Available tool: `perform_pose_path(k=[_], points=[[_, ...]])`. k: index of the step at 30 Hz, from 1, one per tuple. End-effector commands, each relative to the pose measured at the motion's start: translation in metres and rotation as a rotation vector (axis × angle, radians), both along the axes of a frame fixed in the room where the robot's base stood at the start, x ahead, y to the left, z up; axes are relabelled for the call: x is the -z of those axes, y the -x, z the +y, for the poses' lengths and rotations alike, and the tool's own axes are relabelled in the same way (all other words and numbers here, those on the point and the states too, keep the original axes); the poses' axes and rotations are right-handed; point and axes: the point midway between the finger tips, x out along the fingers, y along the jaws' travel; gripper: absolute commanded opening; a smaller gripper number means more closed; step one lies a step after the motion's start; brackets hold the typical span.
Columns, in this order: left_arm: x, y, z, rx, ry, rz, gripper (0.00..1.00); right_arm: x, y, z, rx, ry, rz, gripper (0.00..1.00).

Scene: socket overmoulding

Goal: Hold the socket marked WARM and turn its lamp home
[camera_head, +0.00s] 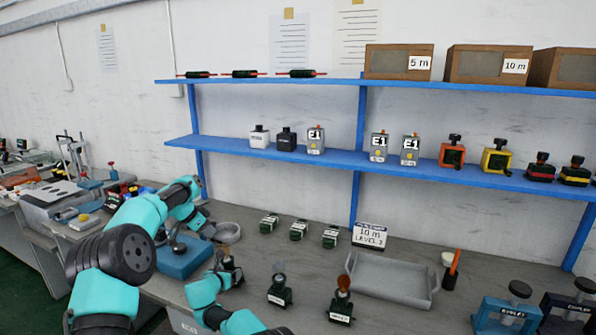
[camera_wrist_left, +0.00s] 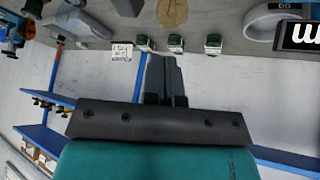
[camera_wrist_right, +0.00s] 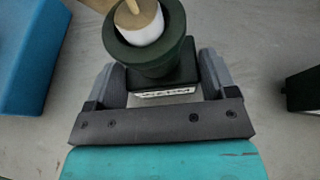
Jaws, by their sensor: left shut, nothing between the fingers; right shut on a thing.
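The WARM socket (camera_wrist_right: 165,75) is dark green with a white label on its front, partly cut by my gripper's edge. My right gripper (camera_wrist_right: 158,72) is shut on it, one finger along each side. A lamp (camera_wrist_right: 145,28) with a pale white base stands in the socket's mouth; its tan upper part runs out of the picture. In the head view the held socket (camera_head: 229,264) is at the front left of the bench, partly hidden. My left gripper (camera_wrist_left: 161,65) is shut and empty. A round tan shape (camera_wrist_left: 172,12) shows beyond its fingertips.
Two other dark sockets (camera_head: 280,292) (camera_head: 341,306) with lamps stand to the right. Several green units (camera_head: 299,230) line the back. A blue block (camera_head: 184,258) is left of the held socket, a grey ring dish (camera_head: 227,232) behind. A grey tray (camera_head: 392,284) lies right.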

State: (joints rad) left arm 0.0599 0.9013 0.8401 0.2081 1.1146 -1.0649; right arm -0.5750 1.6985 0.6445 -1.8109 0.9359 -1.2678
Motion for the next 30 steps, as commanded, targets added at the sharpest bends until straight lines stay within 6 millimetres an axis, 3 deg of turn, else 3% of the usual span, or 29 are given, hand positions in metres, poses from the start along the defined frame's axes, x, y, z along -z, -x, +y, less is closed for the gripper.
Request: perform_pose_path(k=[11,30], points=[[0.009,0.0,-0.001,-0.001,0.0,0.001,0.0,0.002,0.0,0.0,-0.001,0.001,0.002,0.48],[0.068,0.0,-0.008,-0.001,0.0,0.003,0.0,0.002,0.0,0.0,-0.001,0.001,0.002,0.48]])
